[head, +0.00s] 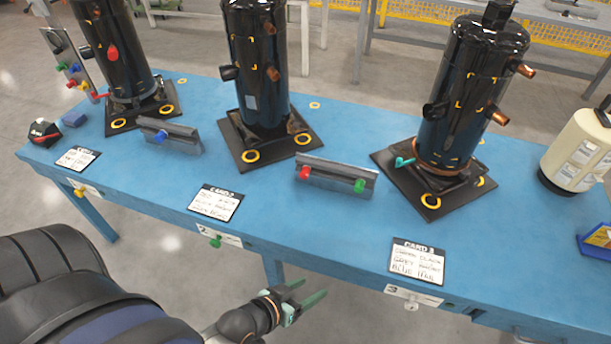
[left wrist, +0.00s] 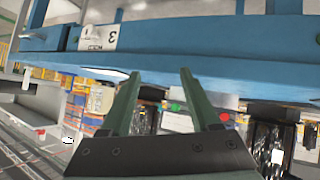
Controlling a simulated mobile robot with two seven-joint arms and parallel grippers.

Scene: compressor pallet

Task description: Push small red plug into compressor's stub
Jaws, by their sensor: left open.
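A small red plug (head: 304,172) sits at the left end of a grey metal holder (head: 330,172) on the table, with a green plug (head: 359,185) at its right end. A red plug also shows in the left wrist view (left wrist: 225,117). The black middle compressor (head: 257,80) has copper stubs (head: 273,74) on its right side. The right compressor (head: 466,95) has copper stubs (head: 499,117) too. A red piece (head: 112,52) is on the left compressor (head: 115,45). My left gripper (head: 304,295), with green fingers, is open and empty in front of the table. It also shows in the left wrist view (left wrist: 160,100).
The blue table (head: 330,220) has instruction cards (head: 216,202) along its front edge. A second holder (head: 168,134) carries a blue plug. A cream canister (head: 577,150) and a blue bin (head: 597,243) stand at the right. Floor in front is clear.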

